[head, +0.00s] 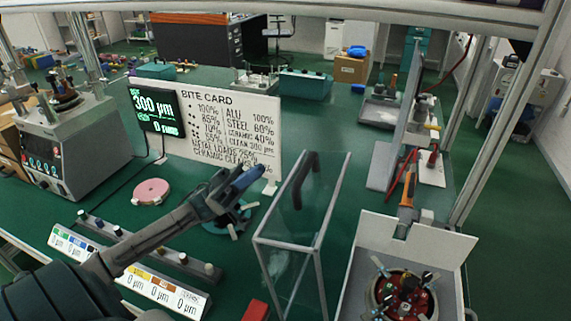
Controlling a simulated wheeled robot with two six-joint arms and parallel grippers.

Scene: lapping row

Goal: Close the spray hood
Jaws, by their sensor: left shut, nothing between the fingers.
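The spray hood (287,245) appears to be the clear box-like cover with a thin grey frame at the lower middle. It stands open, beside the white-walled tray (437,240) and not over it. A dark bar handle (306,172) runs along its upper part. Inside the tray is a red round fixture (407,292) with several small knobs or bottles. My left gripper (250,179) reaches in from the lower left. It is shut and empty, left of the handle and apart from it. My right gripper does not show.
A white bite card (235,122) and a 300 µm display (157,110) stand behind my left gripper. A pink disc (151,191) lies on the green bench. A lapping machine (70,140) is at left. An orange-handled tool (408,188) stands at the tray's back wall.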

